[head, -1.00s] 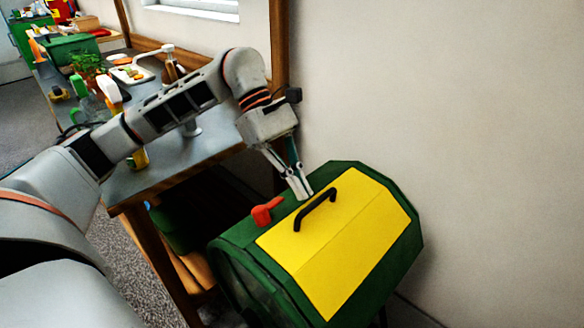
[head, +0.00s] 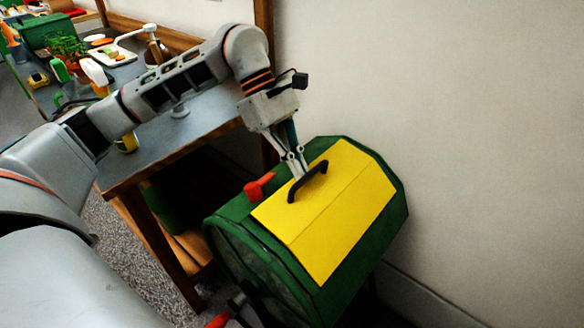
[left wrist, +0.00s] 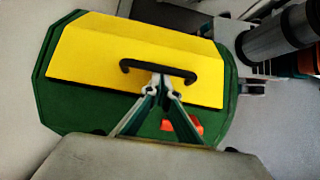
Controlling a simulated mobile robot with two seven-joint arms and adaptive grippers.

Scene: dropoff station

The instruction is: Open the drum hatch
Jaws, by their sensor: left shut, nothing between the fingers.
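The green drum (head: 388,222) has a yellow hatch (head: 345,205), which lies closed on its top. A black bar handle (head: 308,182) stands on the hatch and shows whole in the left wrist view (left wrist: 190,71). A red latch (head: 258,186) sits on the green rim beside the hatch; it also shows in the left wrist view (left wrist: 190,124). My left gripper (head: 298,172) is shut and empty, its fingertips right beside the handle. In the left wrist view the tips (left wrist: 160,82) meet at the bar's near side; I cannot tell whether they touch it. My right gripper is not seen.
A grey worktable (head: 190,125) with bottles, a plant (head: 66,48) and a white tray (head: 108,54) stands left of the drum. A wall is close behind and right of the drum. A red-tipped lever (head: 220,320) shows low at the drum's front.

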